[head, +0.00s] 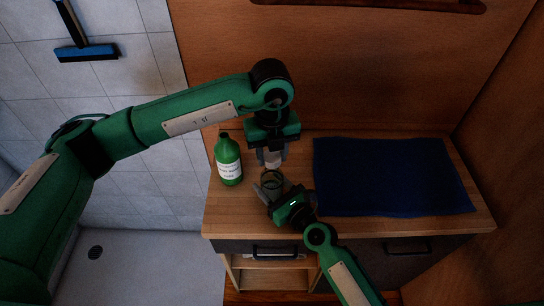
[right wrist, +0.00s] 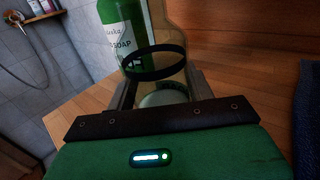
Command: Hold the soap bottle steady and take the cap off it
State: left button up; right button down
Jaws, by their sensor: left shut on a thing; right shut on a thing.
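A clear, see-through bottle (head: 271,180) stands on the wooden counter top. It also shows in the right wrist view (right wrist: 168,50), with a dark band around it. My right gripper (head: 267,190) is shut on its lower part from the front. My left gripper (head: 271,158) points down from above and is shut on a pale cap (head: 273,160) directly over the bottle. I cannot tell whether the cap still touches the bottle's neck. A green bottle (head: 229,162) with a white label reading SOAP in the right wrist view (right wrist: 118,35) stands upright to the left, apart from both grippers.
A dark blue mat (head: 390,178) covers the right side of the counter (head: 240,218). A wooden wall rises behind it, and drawers with a dark handle (head: 275,252) are below the front edge. The counter's left edge is close to the green bottle.

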pick_arm(q)
notch_tip(320, 180, up, 2)
jog(key=shift+r, duration=0.2)
pick_arm(e)
jog(key=shift+c, duration=2.3)
grip_release()
